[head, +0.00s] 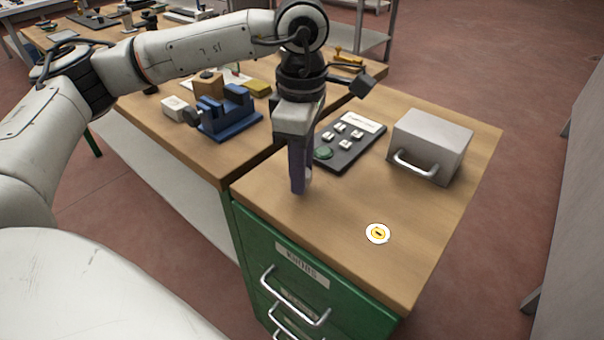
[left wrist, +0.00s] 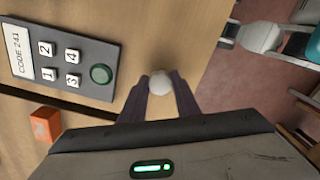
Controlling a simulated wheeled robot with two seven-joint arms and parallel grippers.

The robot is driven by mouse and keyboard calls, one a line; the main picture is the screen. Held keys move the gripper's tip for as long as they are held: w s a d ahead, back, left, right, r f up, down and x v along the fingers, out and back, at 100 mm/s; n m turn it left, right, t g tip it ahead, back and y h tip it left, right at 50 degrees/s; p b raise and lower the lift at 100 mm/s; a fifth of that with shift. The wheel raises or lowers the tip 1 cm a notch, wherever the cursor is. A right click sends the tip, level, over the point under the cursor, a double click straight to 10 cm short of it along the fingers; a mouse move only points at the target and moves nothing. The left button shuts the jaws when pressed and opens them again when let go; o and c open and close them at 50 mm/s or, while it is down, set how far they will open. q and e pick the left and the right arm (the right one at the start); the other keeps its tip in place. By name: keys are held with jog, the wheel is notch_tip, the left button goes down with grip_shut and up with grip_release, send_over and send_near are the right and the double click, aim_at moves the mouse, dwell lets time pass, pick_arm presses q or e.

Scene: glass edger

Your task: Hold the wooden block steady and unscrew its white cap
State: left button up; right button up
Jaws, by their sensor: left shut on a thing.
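My left gripper (head: 300,188) points down over the green cabinet's wooden top, well to the right of the block and near the top's left edge. In the left wrist view its fingers (left wrist: 164,92) are shut on a small white rounded piece (left wrist: 159,82), which looks like the cap. My right gripper is in neither view.
A dark keypad (head: 346,153) with a green button lies just right of my left gripper. A grey box with a handle (head: 432,143) stands farther right. A yellow-and-white disc (head: 377,233) lies near the front. A white box (head: 174,108) sits beside the vise.

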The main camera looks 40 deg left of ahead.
pick_arm(q)
jog(key=shift+f, duration=0.85)
jog(key=shift+f, duration=0.15)
jog(key=o, duration=1.1)
jog(key=shift+o, duration=0.2)
